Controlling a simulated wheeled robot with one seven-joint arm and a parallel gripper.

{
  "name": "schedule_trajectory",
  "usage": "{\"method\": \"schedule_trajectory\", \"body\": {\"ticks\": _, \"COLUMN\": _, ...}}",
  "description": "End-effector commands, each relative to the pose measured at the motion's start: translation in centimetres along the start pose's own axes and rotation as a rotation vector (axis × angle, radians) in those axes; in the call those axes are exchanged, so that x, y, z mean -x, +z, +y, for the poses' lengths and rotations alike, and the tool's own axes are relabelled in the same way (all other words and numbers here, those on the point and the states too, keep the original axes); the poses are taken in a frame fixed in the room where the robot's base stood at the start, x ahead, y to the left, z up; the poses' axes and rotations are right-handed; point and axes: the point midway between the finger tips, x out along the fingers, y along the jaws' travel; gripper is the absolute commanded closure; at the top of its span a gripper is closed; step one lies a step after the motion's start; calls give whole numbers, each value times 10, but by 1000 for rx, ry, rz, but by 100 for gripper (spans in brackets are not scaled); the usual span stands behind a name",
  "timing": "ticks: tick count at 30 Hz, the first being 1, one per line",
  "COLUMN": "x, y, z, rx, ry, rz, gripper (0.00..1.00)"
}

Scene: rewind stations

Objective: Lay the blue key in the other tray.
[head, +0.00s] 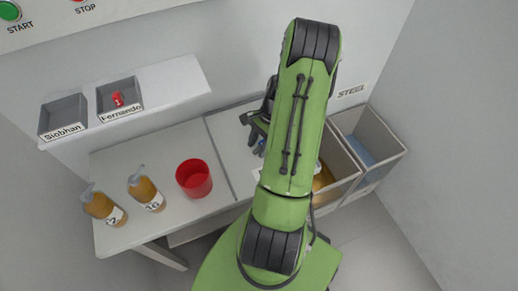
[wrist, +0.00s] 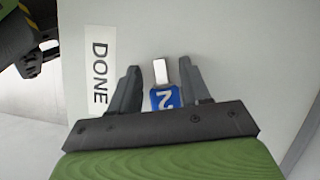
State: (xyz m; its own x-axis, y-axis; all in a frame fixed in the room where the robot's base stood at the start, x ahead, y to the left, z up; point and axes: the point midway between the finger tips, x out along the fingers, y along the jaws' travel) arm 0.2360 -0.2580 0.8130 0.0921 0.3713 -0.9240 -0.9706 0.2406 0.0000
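The blue key (wrist: 166,98), marked 2 and with a silver end, lies on the pale surface beside the DONE label. In the wrist view it is between the fingers of my gripper (wrist: 163,85), with a gap showing on its left. The fingers stand apart and do not look closed on it. In the head view my gripper (head: 258,145) is over the table, mostly hidden by my arm. Two grey trays stand on the shelf: the Siobhan tray (head: 66,107) looks empty, and the Fernando tray (head: 130,101) holds a red key (head: 118,99) marked 1.
A red cup (head: 194,178) and two amber bottles (head: 103,207) (head: 147,192) stand on the left table. Bins stand at the right, one holding something blue (head: 362,152). The DONE label (wrist: 100,77) is left of the key. START and STOP buttons are on the panel above.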

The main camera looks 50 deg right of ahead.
Motion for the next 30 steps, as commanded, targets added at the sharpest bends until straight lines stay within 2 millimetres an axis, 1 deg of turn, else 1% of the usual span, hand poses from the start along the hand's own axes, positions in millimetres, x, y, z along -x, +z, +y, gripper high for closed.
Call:
{"method": "schedule_trajectory", "body": {"ticks": 1, "x": 0, "y": 0, "z": 0, "rx": 0, "ry": 0, "rz": 0, "gripper": 59}}
{"method": "schedule_trajectory", "body": {"ticks": 6, "x": 0, "y": 0, "z": 0, "rx": 0, "ry": 0, "rz": 0, "gripper": 85}}
{"method": "schedule_trajectory", "body": {"ticks": 9, "x": 1, "y": 0, "z": 0, "rx": 0, "ry": 0, "rz": 0, "gripper": 97}}
{"method": "schedule_trajectory", "body": {"ticks": 14, "x": 2, "y": 0, "z": 0, "rx": 0, "ry": -1, "rz": 0, "gripper": 97}}
{"method": "schedule_trajectory", "body": {"ticks": 16, "x": 9, "y": 3, "z": 0, "rx": 1, "ry": -2, "rz": 1, "gripper": 97}}
{"method": "schedule_trajectory", "body": {"ticks": 17, "x": 15, "y": 5, "z": -1, "rx": 2, "ry": -3, "rz": 2, "gripper": 97}}
{"method": "schedule_trajectory", "body": {"ticks": 24, "x": 72, "y": 29, "z": -1, "rx": 2, "ry": -3, "rz": 4, "gripper": 97}}
{"method": "schedule_trajectory", "body": {"ticks": 30, "x": 103, "y": 42, "z": 0, "rx": 1, "ry": -1, "rz": 1, "gripper": 97}}
